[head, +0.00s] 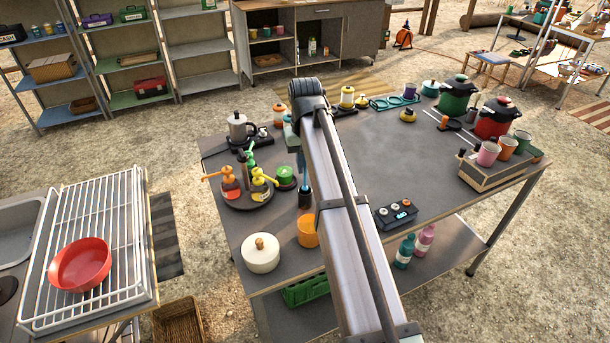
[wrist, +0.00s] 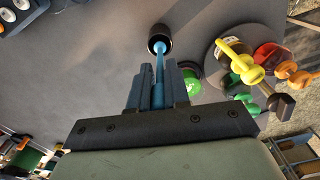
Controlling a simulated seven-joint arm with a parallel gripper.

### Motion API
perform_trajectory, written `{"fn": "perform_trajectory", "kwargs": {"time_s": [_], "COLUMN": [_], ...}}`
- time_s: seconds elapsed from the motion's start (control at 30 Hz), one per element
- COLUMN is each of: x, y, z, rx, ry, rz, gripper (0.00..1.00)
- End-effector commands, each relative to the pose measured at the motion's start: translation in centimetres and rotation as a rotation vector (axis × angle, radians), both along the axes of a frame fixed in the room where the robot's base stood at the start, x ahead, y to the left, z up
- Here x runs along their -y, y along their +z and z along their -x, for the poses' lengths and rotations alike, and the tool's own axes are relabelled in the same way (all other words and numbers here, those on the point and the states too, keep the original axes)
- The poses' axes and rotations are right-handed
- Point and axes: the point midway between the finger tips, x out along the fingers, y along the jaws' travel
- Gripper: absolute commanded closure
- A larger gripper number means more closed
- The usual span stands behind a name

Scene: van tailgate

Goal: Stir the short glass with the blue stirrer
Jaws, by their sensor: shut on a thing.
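My gripper (wrist: 160,88) is shut on the blue stirrer (wrist: 159,66), which also shows in the head view (head: 303,172) hanging down below the gripper. The stirrer's far end reaches the mouth of a small black cylindrical cup (wrist: 152,35); how deep it sits inside is hard to tell. In the head view this dark cup (head: 305,201) stands on the table. A short orange glass (head: 308,236) stands just in front of it, near the table's front edge, apart from the stirrer. I cannot be sure which vessel is the short glass.
A round rack with colored scoop-like items (head: 246,194) and a green-lidded jar (head: 285,175) stand left of the cup. A white lidded pot (head: 261,255) sits at the front. A dark control box (head: 395,214) lies right of my arm. The table's middle (head: 375,150) is mostly clear.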

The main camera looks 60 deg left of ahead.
Motion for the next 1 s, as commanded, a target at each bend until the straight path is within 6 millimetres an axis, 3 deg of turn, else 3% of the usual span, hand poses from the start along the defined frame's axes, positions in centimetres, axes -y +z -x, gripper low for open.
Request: {"fn": "perform_trajectory", "kwargs": {"time_s": [0.27,0.5,0.7,1.0], "x": [-1.0,-6.5,-9.6,-9.8], "y": [3.5,5.2,6.0,5.2], "z": [0.0,0.4,0.8,0.9], "rx": [-0.007,-0.058,-0.092,-0.1], "ry": [0.001,0.002,0.0,-0.001], "rz": [-0.013,-0.102,-0.16,-0.174], "gripper": [1.0,1.0,1.0,1.0]}}
